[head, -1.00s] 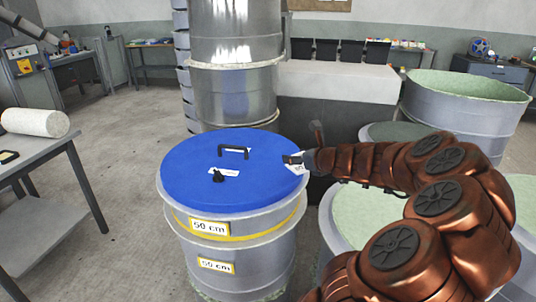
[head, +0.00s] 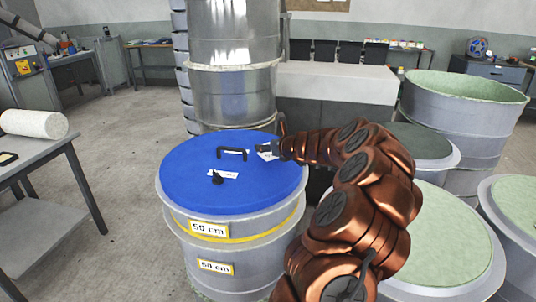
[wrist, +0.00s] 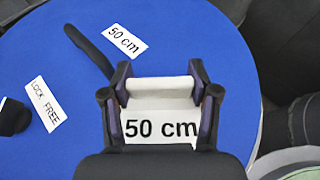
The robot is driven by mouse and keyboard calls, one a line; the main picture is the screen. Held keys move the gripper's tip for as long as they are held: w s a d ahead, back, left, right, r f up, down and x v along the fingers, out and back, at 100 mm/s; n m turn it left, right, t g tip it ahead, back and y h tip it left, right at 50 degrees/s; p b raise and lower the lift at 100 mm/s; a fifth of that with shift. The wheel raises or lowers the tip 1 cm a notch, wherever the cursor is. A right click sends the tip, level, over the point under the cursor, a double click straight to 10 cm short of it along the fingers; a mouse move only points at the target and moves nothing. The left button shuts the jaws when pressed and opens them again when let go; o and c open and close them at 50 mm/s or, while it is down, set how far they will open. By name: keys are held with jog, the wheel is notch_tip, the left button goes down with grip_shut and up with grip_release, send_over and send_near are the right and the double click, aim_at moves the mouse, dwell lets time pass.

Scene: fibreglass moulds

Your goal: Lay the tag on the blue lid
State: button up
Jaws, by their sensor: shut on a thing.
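The blue lid (head: 200,190) closes a grey drum and fills most of the wrist view (wrist: 60,150). My gripper (head: 268,149) is over the lid's right part, to the right of its black handle (head: 232,153). In the wrist view my gripper (wrist: 162,98) is shut on a white tag (wrist: 160,128) printed "50 cm". The tag also shows at the fingertips in the head view (head: 266,155). I cannot tell whether the tag touches the lid or hangs just above it.
A "LOCK FREE" label (wrist: 45,103) and another "50 cm" label (wrist: 125,40) lie on the lid. A black knob (head: 216,178) stands by the former. Green-topped moulds (head: 440,240) stand to the right, a grey table (head: 40,165) to the left.

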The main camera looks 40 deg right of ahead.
aim_at(269, 153)
jog(key=shift+f, duration=1.65)
jog(key=shift+f+b, duration=0.15)
jog(key=shift+b, duration=0.2)
jog(key=o, duration=1.1)
jog(key=shift+s+r, duration=0.25)
jog(key=v, duration=1.1)
jog(key=shift+s+a, duration=0.1)
jog(key=shift+s, duration=0.15)
